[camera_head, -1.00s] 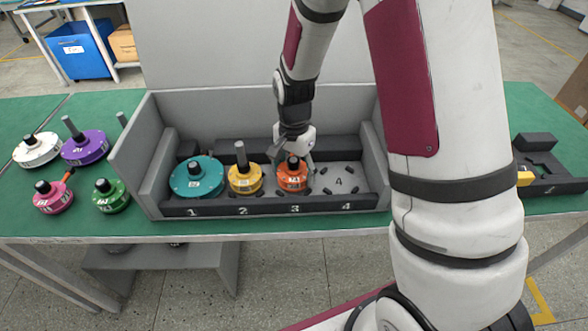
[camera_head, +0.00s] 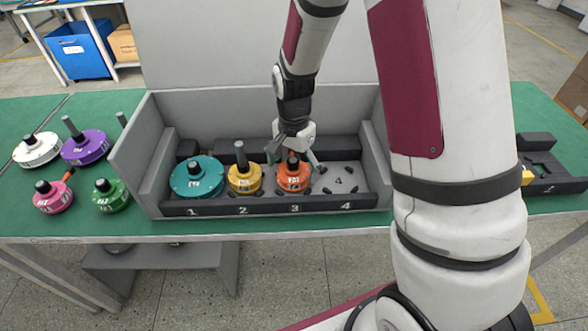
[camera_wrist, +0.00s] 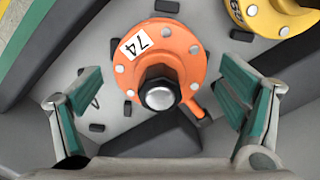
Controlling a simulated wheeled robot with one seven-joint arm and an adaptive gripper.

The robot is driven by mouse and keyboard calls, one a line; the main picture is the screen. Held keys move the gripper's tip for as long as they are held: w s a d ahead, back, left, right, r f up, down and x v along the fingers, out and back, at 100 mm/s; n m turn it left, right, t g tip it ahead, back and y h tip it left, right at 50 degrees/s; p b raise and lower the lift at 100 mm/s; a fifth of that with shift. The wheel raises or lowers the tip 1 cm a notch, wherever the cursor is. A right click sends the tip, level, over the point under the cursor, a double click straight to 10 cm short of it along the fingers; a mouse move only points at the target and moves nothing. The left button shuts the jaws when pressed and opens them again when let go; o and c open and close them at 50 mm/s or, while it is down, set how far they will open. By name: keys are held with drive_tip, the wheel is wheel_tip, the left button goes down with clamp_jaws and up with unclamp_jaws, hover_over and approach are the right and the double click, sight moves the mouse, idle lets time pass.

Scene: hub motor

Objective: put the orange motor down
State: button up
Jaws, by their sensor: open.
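The orange motor (camera_head: 293,178) stands upright in slot 3 of the grey box, its black-tipped shaft pointing up. In the wrist view the orange motor (camera_wrist: 168,62) carries a white label reading 74, and an orange stub points toward the lower right. My gripper (camera_head: 297,158) is just above and behind the motor. In the wrist view the fingers of my gripper (camera_wrist: 160,100) are spread wide on both sides of the shaft, apart from the motor and holding nothing.
A yellow motor (camera_head: 243,178) stands in slot 2 and a teal motor (camera_head: 198,181) in slot 1. Slot 4 (camera_head: 340,179) is empty. White, purple, pink and green motors stand on the green table left of the box (camera_head: 134,160). A black fixture (camera_head: 540,165) lies at the right.

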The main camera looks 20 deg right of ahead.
wheel_tip(320, 180, up, 11)
drive_tip(key=shift+f, duration=0.1)
drive_tip(key=s+r+n+t, duration=0.2)
drive_tip(key=s+r+n, duration=0.3)
drive_tip(key=s+r, duration=0.6)
drive_tip(key=s+r+n+t, duration=0.1)
drive_tip(key=s+r+n, duration=0.2)
drive_tip(key=s, duration=1.1)
drive_tip(key=shift+d+n+t, duration=0.15)
drive_tip(key=shift+n+t, duration=0.15)
drive_tip(key=shift+n, duration=1.2)
